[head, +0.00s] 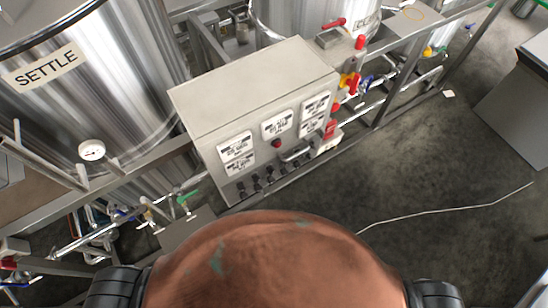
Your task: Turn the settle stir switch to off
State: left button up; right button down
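A beige control cabinet (255,80) stands in the middle of the head view, in front of the tanks. Its front panel carries several white label plates (236,147) whose print is too small to read. A row of small black switches or knobs (257,186) runs along the lower front edge. I cannot tell which is the settle stir switch or how it is set. A steel tank (120,75) marked SETTLE stands at the left. Neither of my grippers shows in this view.
A red button (276,143) and a grey handle (297,152) are on the panel. A round gauge (92,150), steel rails and pipes with coloured valves (350,82) surround the cabinet. Dark floor (440,170) lies open to the right, with a thin white line (440,211) across it.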

aim_at(256, 178)
jog(key=u, duration=3.4)
jog(key=k, duration=2.15)
jog(key=z, duration=2.1)
